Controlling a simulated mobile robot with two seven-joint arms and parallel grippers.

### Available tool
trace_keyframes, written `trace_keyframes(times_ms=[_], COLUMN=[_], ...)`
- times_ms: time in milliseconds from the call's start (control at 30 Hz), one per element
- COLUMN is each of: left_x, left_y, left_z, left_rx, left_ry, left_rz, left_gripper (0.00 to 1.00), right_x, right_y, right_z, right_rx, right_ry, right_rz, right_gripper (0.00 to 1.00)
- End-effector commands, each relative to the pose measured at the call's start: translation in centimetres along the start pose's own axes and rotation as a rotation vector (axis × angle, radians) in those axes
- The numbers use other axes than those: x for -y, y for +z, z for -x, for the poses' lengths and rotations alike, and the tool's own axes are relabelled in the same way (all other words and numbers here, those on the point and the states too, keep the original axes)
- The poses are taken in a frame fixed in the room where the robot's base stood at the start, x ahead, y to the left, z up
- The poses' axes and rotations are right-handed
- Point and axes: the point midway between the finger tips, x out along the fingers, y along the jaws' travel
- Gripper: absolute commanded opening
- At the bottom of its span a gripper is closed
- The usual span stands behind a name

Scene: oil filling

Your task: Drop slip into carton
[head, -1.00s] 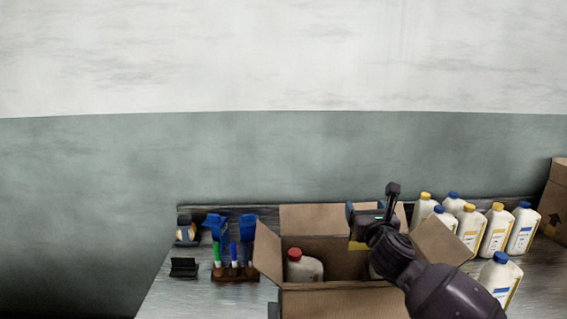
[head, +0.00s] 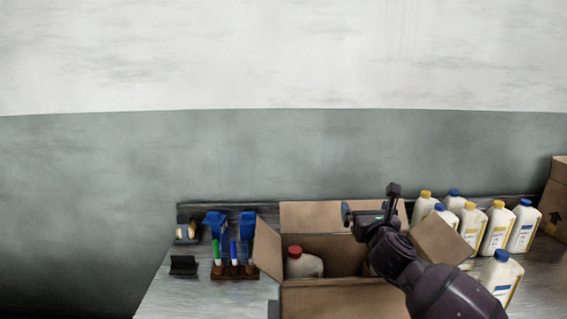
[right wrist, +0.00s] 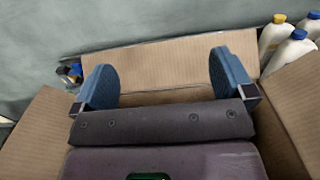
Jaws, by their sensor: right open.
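The open cardboard carton (head: 345,300) stands on the bench with its flaps spread. A white bottle with a red cap (head: 303,265) stands inside at the left. My right gripper (head: 362,217) is above the right part of the carton. In the right wrist view its two blue fingers (right wrist: 161,80) are wide apart with nothing between them, in front of the carton's back flap (right wrist: 170,62). I see no slip now; the carton's floor is hidden by its front wall and my arm. My left gripper is not in view.
Several white bottles with yellow or blue caps (head: 497,230) stand right of the carton. A marker holder (head: 235,272) and a small black stand (head: 183,265) are at the left. Another carton (head: 557,205) is at the far right. The wall is behind the bench.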

Motion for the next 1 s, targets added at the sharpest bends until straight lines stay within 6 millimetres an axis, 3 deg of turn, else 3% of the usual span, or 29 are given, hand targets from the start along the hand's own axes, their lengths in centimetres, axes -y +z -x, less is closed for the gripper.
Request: trace_keyframes(times_ms=[600,1000], left_x=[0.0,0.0], left_y=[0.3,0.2], left_z=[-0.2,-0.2], left_rx=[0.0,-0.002], left_ry=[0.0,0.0], left_rz=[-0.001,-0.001], left_gripper=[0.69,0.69], right_x=[0.0,0.0], right_y=[-0.1,0.0], right_z=[8.9,10.5], right_rx=[-0.001,0.0], right_ry=[0.0,-0.001], right_rz=[-0.001,0.0], right_gripper=[1.0,1.0])
